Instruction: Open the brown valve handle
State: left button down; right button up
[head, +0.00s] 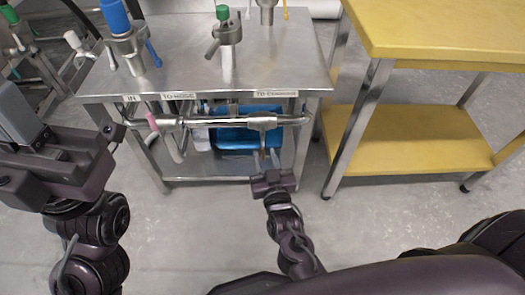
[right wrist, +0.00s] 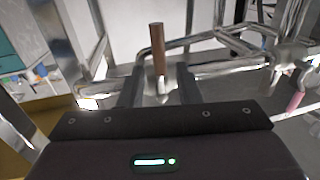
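The brown valve handle (right wrist: 158,48) stands upright in the right wrist view, on a metal pipe fitting. In the head view the brown handle (head: 263,155) hangs small below the front pipe, under the right-hand label. My right gripper (head: 272,178) is just below it. In the right wrist view my right gripper (right wrist: 159,90) has its two dark fingers apart, one on each side of the handle's line, with gaps visible. Whether the handle lies fully between the fingertips in depth is unclear. My left gripper (head: 62,152) is at the far left, away from the handle; its finger opening is unclear.
A steel table (head: 185,60) carries blue- and green-topped valves. A horizontal pipe (head: 205,121) runs along its front, with a pink-handled valve (head: 152,122) at left. A blue container (head: 245,135) sits beneath. A yellow two-level table (head: 410,140) stands at right. Grey floor is clear in front.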

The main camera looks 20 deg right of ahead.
aim_at(264, 152)
jog(key=shift+w+d+b, duration=0.1)
jog(key=shift+w+b, duration=0.3)
jog(key=shift+w, duration=1.3)
jog(key=shift+c, duration=0.3)
grip_shut()
